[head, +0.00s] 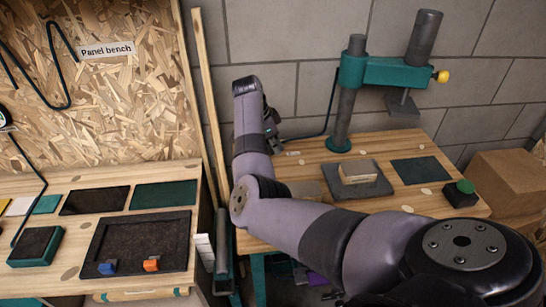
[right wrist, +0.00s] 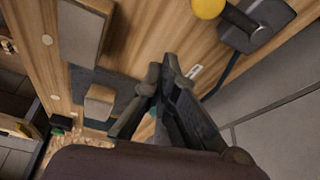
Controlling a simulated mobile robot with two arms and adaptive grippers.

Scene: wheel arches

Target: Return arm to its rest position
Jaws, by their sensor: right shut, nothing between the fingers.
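My right arm reaches in from the lower right of the head view, bends at the elbow and rises to a raised wrist. My right gripper (head: 271,122) is partly hidden by the wrist and hangs over the left back of the press table. In the right wrist view the right gripper (right wrist: 161,75) has its dark fingers together with nothing between them. My left gripper is not in view.
The teal press (head: 343,100) stands right of the gripper on the wooden table (head: 408,146). A pale block (head: 358,172) sits on a grey plate. The panel bench, with a dark tray (head: 137,243), is at left; a cardboard box (head: 510,180) is at right.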

